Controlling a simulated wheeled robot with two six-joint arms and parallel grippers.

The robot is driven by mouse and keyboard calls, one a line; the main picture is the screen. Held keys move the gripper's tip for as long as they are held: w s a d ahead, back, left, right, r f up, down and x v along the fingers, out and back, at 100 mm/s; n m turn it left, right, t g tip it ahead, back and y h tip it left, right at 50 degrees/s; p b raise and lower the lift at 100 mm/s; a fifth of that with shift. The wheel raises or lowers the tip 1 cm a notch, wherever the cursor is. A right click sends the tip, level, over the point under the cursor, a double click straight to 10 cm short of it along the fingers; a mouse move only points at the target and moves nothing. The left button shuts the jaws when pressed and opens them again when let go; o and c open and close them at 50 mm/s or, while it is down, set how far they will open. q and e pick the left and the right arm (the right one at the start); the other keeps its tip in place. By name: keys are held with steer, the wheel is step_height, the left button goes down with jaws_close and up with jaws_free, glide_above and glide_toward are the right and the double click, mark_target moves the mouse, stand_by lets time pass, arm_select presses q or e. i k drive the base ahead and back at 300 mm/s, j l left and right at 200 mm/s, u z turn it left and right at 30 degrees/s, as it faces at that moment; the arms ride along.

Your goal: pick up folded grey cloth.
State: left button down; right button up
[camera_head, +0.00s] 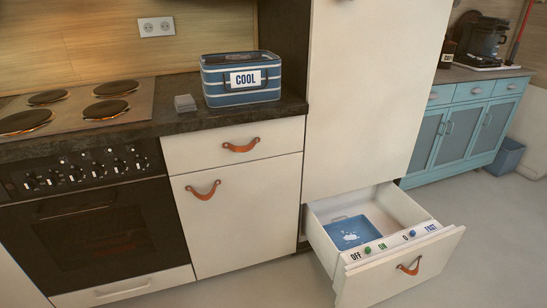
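A small folded grey cloth (185,103) lies on the dark countertop (150,127). It sits just left of a blue and white box labelled COOL (240,95), with a narrow gap between them. Nothing covers the cloth. Neither of my grippers shows in the head view.
A stove with several round hotplates (113,88) is left of the cloth. Below right, a drawer (410,267) stands pulled out over the floor, with a blue item (352,232) inside. A tall white cabinet (370,90) rises right of the counter. The floor in front is clear.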

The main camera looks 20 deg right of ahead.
mark_target(186, 104)
steer(key=i+j+z, duration=0.1)
steer(key=i, duration=0.4)
steer(key=i+j+z, duration=0.15)
steer(key=i, duration=0.35)
